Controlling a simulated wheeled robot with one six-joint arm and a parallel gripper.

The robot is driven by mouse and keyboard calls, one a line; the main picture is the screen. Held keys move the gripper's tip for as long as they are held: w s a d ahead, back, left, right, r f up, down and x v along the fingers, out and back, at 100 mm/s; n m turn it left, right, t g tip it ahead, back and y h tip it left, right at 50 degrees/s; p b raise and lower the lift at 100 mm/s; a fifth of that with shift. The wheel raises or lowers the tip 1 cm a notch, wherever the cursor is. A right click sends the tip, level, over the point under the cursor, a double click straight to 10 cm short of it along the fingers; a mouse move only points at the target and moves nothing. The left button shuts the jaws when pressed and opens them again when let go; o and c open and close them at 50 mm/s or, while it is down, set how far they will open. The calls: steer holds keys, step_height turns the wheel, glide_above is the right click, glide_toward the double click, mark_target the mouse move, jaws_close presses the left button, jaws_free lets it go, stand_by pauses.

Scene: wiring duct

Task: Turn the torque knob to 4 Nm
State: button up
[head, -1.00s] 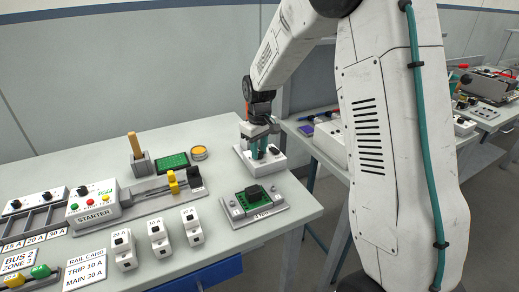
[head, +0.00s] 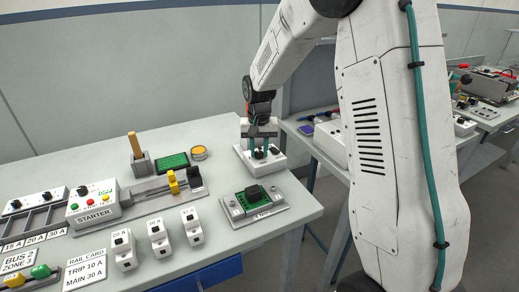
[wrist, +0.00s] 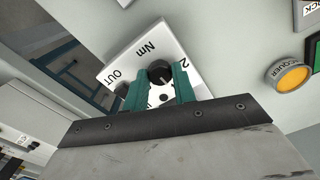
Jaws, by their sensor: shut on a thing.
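The torque unit is a white box (head: 271,164) at the back right of the bench, under my gripper. In the wrist view its white face (wrist: 138,50) shows "Nm", "OUT" and a "2". The black torque knob (wrist: 160,72) stands between my two green fingers. My gripper (wrist: 159,84) is shut on this knob; it also shows in the head view (head: 259,153). The fingers hide part of the dial's numbers, and I cannot read the knob's setting. A second dark round part (wrist: 121,89) sits by "OUT", partly behind a finger.
A green circuit board on a grey base (head: 254,203) stands in front of the unit. The bench's right edge is close to the unit.

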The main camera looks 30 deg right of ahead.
mark_target(259, 152)
stand_by(0.3)
steer(key=o, duration=1)
step_height(259, 152, up, 8)
steer(key=shift+f, duration=0.1)
stand_by(0.3)
